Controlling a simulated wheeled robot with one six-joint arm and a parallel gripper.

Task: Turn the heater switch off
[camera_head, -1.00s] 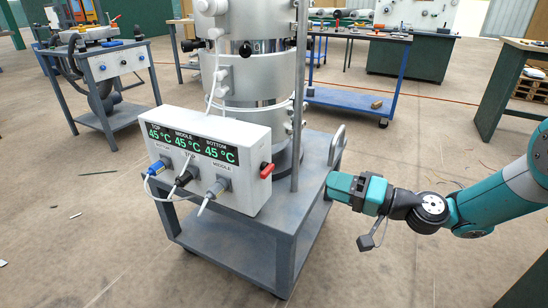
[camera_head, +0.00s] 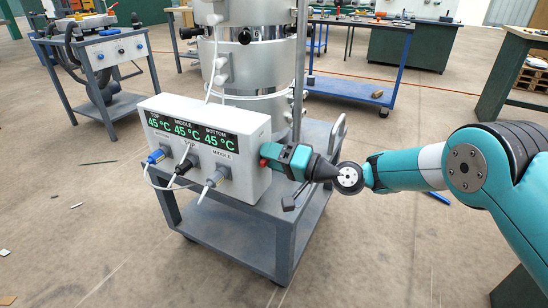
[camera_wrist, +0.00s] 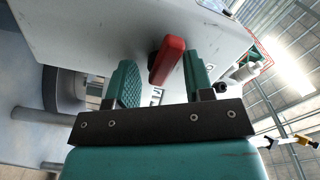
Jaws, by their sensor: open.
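The heater control box (camera_head: 212,150) is a white box on a grey cart, with three green displays reading 45 °C for top, middle and bottom. The red heater switch (camera_wrist: 167,60) sticks out of the box's right side. In the wrist view it lies between the two green fingers of my gripper (camera_wrist: 162,82), nearer the right finger, and looks tilted. In the head view my gripper (camera_head: 280,158) is at the right side of the box and covers most of the switch. The fingers are open, with a gap visible left of the switch.
Blue, black and grey plugs with cables (camera_head: 215,176) sit on the box's front. The grey cart (camera_head: 262,227) carries the box and a tall metal cylinder (camera_head: 250,72) behind it. A cart handle (camera_head: 338,132) rises behind my gripper. Floor to the right is mostly clear.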

